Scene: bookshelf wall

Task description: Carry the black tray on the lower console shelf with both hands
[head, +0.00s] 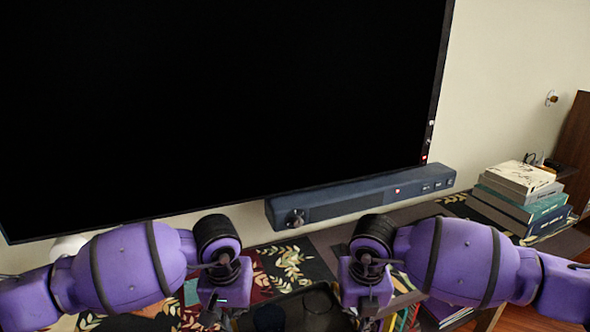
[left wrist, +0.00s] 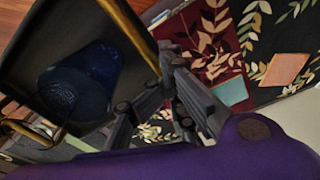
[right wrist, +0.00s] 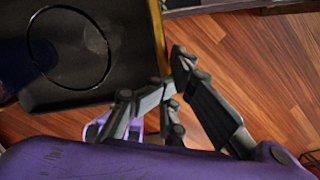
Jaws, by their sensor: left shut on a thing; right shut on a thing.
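The black tray (head: 291,304) with a gold-coloured rim is low in the middle of the head view, between my two arms, its near part cut off. In the left wrist view my left gripper (left wrist: 163,88) is shut on the tray's rim. A dark blue glass (left wrist: 80,80) stands in the tray there. In the right wrist view my right gripper (right wrist: 164,92) is shut on the tray's opposite rim. A round, dark, thin-rimmed thing (right wrist: 70,50) is in the tray near that side. In the head view the fingertips are mostly hidden by my wrists.
A large black screen (head: 220,90) and a dark blue soundbar (head: 360,195) are ahead. Stacked books (head: 520,200) stand at the right. A patterned surface with leaf designs (head: 290,262) lies beyond the tray. Clear wooden floor (right wrist: 250,60) shows beside my right gripper.

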